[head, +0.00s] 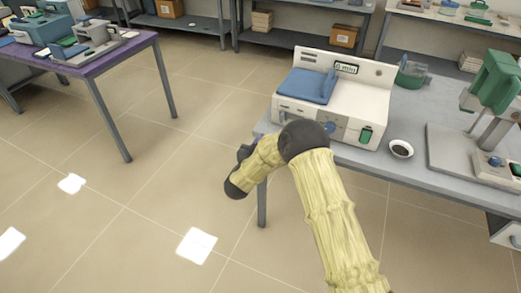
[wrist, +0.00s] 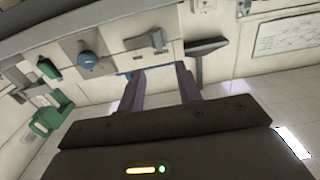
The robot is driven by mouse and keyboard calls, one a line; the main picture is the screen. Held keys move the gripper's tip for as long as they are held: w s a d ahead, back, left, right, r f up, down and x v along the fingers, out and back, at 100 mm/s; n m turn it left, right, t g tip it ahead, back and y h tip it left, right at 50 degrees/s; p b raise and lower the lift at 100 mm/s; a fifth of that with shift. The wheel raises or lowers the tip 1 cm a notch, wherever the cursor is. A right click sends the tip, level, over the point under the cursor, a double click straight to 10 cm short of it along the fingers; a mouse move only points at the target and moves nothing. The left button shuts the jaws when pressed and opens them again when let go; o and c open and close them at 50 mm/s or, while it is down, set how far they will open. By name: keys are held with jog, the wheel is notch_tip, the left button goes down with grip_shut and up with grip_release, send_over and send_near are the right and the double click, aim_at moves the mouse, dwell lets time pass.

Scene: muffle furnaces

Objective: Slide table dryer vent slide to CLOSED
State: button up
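The table dryer looks like the white box-shaped machine (head: 345,103) with a blue lid and small display, at the near left end of the grey table. Its front carries a blue knob (head: 329,127) and a green switch (head: 366,134). In the wrist view the front panel is tilted, with the blue knob (wrist: 87,61), the green part (wrist: 47,68) and a grey slide-like tab (wrist: 150,42). I cannot tell for sure that this tab is the vent slide, nor read its label. My gripper (wrist: 160,80) is open and empty, its fingers apart just short of the panel below the tab.
A small dark-filled bowl (head: 401,149) and a green-headed instrument (head: 493,84) stand right of the machine. A dark T-shaped handle (wrist: 205,47) shows beside the panel in the wrist view. A purple table (head: 110,58) stands at left; the floor between is clear.

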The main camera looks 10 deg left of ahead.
jog(key=shift+s+a, duration=0.2)
jog(key=shift+s, duration=0.75)
jog(key=shift+s+a, duration=0.2)
jog(key=shift+s, duration=0.75)
jog(key=shift+w, duration=0.1)
jog(key=d+r+n+g+y, duration=0.45)
jog(key=d+r+y, duration=0.2)
jog(key=d, duration=0.35)
jog(key=s+d+r+m+g+h, duration=0.15)
jog(key=s+d+g, duration=0.35)
jog(key=s+d, duration=0.7)
jog(key=s+d+m+g+h, duration=0.15)
jog(key=s+d+g, duration=0.6)
jog(key=s, duration=0.75)
notch_tip(320, 180, up, 14)
jog(key=w+d+t+p, duration=0.1)
jog(key=t+p, duration=0.1)
jog(key=p, duration=1.2)
jog(key=shift+n, duration=0.35)
